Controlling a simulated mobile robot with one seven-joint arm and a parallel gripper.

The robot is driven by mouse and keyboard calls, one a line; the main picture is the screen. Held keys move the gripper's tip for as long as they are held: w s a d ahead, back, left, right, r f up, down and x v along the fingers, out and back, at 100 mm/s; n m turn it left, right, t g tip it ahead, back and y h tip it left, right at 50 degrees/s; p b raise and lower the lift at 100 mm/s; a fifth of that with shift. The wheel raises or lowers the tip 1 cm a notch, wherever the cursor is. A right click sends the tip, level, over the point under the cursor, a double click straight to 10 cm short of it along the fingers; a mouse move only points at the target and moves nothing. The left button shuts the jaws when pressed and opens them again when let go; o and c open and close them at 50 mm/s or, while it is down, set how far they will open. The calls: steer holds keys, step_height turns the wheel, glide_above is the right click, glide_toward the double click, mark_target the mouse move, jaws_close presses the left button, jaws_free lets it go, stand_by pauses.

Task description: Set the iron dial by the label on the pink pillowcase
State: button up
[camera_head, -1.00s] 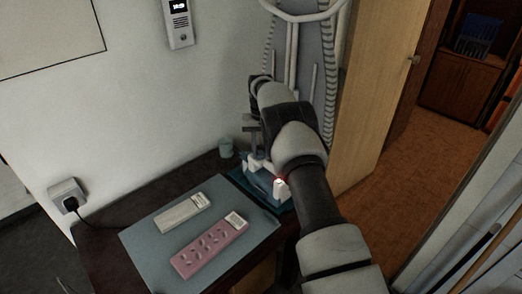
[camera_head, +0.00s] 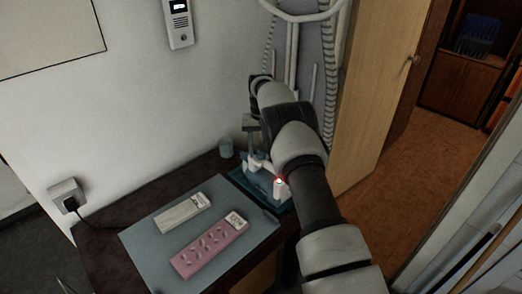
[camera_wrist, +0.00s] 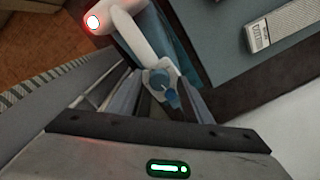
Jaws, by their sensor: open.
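The white and blue iron (camera_head: 279,190) stands on a teal base (camera_head: 287,212) at the table's back right corner, with a red light lit. In the wrist view the iron (camera_wrist: 141,37) shows a round blue dial (camera_wrist: 163,82). My gripper (camera_wrist: 162,88) is open, with a finger on each side of the dial; I cannot tell whether they touch it. In the head view my gripper (camera_head: 252,150) is over the iron and partly hides it. The folded pink pillowcase (camera_head: 208,250) lies on the mat with a white label (camera_head: 236,220), too small to read.
A folded pale cloth (camera_head: 180,214) with its own label lies beside the pillowcase on the grey-blue mat (camera_head: 150,245). A plug sits in the wall socket (camera_head: 67,194). A wooden door (camera_head: 375,90) stands behind my arm.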

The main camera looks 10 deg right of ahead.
step_height(320, 180, up, 17)
steer(key=p, duration=0.3)
steer(key=shift+r+p, duration=0.2)
steer(key=shift+p, duration=0.1)
step_height(320, 180, up, 8)
glide_above(261, 153)
steer(key=s, duration=0.2)
steer(key=s+r+t+p, duration=0.15)
steer(key=s+r, duration=0.25)
steer(key=r, duration=0.4)
steer(key=s+r+t, duration=0.1)
steer(key=s+r, duration=0.6)
steer(key=s, duration=0.4)
steer(key=s+f+t+p, duration=0.1)
steer(key=s+f, duration=0.1)
steer(key=s, duration=1.2)
steer(key=s+f+n+t+p, duration=0.1)
steer(key=s+f+t, duration=0.1)
steer(key=s, duration=1.1)
steer(key=shift+s+f+n, duration=0.3)
steer(key=shift+s+f, duration=0.1)
steer(key=shift+f, duration=0.2)
